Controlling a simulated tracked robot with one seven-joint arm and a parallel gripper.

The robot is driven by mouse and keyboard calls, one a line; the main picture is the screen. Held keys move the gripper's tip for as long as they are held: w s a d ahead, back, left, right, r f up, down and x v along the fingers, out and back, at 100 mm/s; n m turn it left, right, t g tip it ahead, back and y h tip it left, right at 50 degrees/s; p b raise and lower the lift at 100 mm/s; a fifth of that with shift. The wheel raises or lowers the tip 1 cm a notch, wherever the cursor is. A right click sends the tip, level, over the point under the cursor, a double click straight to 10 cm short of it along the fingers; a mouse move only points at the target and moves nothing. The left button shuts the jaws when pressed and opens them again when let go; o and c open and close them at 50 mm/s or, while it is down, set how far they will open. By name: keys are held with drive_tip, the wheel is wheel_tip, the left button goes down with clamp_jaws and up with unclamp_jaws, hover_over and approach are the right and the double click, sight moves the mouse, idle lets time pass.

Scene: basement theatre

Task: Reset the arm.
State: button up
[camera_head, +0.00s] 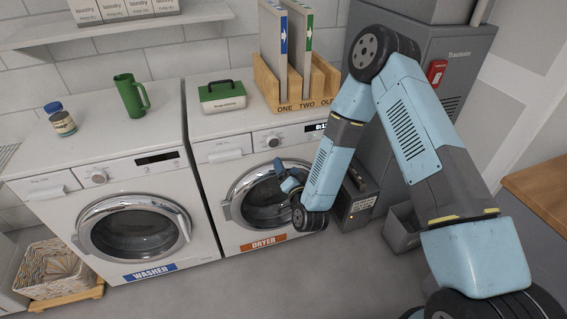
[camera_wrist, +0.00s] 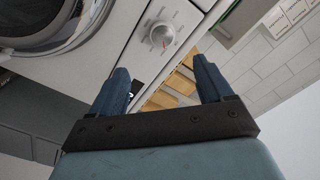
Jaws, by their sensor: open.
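My light-blue arm reaches down from the right in the head view, bent at the elbow. My gripper (camera_head: 284,176) is in front of the dryer door (camera_head: 265,200), near the door's upper part; I cannot tell whether it touches. In the wrist view my gripper (camera_wrist: 162,85) has two dark-blue fingers set well apart, with nothing between them. Past the fingers show the dryer's round knob (camera_wrist: 162,35) and the wooden rack's slats (camera_wrist: 180,85).
A washer (camera_head: 60,190) stands left of the dryer. On top are a green mug (camera_head: 130,97), a jar (camera_head: 63,123), a green-lidded box (camera_head: 222,97) and a wooden rack (camera_head: 265,82) with binders. A grey furnace (camera_head: 440,75) stands behind my arm. A wooden top (camera_head: 540,185) is at right.

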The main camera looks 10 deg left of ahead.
drive_tip(key=shift+s+d, duration=0.15)
drive_tip(key=shift+s, duration=0.1)
idle(0.3)
drive_tip(key=w+d+r+n+g+h, duration=0.2)
drive_tip(key=w+d+r, duration=0.3)
drive_tip(key=r, duration=0.5)
drive_tip(key=w+d+r+n+g+h, duration=0.1)
drive_tip(key=w+d+r+n+g, duration=0.15)
drive_tip(key=d+r, duration=0.6)
drive_tip(key=s+d+r+g+h, duration=0.1)
drive_tip(key=s+d+r+h, duration=0.4)
drive_tip(key=d+r, duration=0.7)
drive_tip(key=s+d+r+g, duration=0.1)
drive_tip(key=s+d+r, duration=0.2)
drive_tip(key=s, duration=0.6)
drive_tip(key=s+d+r+m+g, duration=0.1)
drive_tip(key=s+d+r+g, duration=0.1)
drive_tip(key=s+d, duration=0.3)
drive_tip(key=s+d+r+g+h, duration=0.1)
drive_tip(key=s+d+r, duration=0.3)
drive_tip(key=s, duration=0.8)
drive_tip(key=shift+s+d+r+m, duration=0.35)
drive_tip(key=shift+d, duration=0.2)
